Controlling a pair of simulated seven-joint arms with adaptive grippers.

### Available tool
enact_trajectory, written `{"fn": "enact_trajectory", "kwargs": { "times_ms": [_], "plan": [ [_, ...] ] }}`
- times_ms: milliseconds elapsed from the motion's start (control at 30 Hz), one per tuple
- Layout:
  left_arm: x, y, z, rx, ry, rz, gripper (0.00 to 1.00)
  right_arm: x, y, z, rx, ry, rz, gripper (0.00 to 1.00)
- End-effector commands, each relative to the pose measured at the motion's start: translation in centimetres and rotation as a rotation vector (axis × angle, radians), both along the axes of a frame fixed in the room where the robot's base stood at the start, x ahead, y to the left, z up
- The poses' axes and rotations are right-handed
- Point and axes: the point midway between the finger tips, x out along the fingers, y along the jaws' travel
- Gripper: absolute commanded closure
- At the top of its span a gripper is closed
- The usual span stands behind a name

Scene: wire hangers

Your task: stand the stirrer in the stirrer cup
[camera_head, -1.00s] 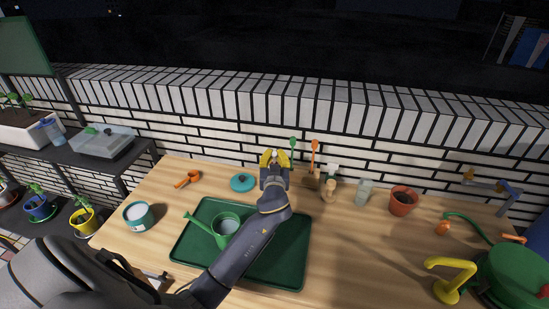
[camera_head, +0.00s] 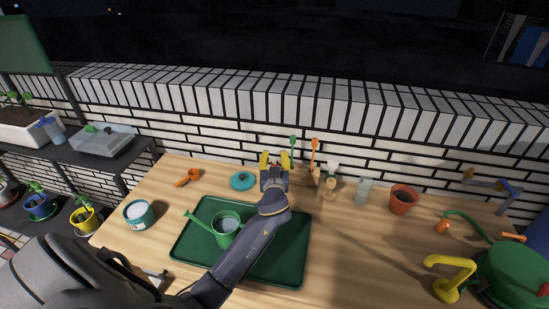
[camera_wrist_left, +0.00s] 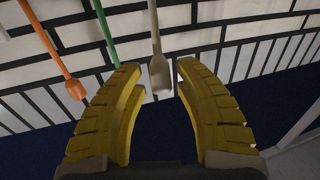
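My left gripper (camera_head: 275,158) is at the back of the table near the brick wall, its yellow fingers spread. In the left wrist view the fingers (camera_wrist_left: 160,95) are open, with the paddle end of a pale stirrer (camera_wrist_left: 159,72) in the gap, apparently touching neither finger. A green-ended tool (camera_wrist_left: 106,32) and an orange-ended tool (camera_wrist_left: 74,88) are beside it. In the head view the green tool (camera_head: 293,142) and orange tool (camera_head: 314,146) stand upright right of the gripper. The stirrer cup is not clearly visible; my gripper and wrist hide that spot. My right gripper is not in view.
A green tray (camera_head: 293,268) holds a green watering can (camera_head: 226,226). A small bottle (camera_head: 330,185), a glass (camera_head: 364,191) and a terracotta pot (camera_head: 402,199) stand to the right. A teal lid (camera_head: 241,181) and orange scoop (camera_head: 190,177) lie left.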

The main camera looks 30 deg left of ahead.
Motion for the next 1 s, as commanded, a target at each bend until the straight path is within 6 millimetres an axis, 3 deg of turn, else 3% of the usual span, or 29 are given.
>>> {"fn": "enact_trajectory", "kwargs": {
  "times_ms": [267, 433, 1000],
  "plan": [
    [0.0, 0.0, 0.1, 0.001, -0.001, 0.000, 0.66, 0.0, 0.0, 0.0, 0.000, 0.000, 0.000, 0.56],
    [0.0, -0.1, 1.2, 0.003, -0.003, -0.002, 0.66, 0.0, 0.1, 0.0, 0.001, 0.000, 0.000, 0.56],
    [-8.4, -5.0, 0.9, -0.002, 0.000, -0.001, 0.66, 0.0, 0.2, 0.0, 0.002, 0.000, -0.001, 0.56]
  ]
}}
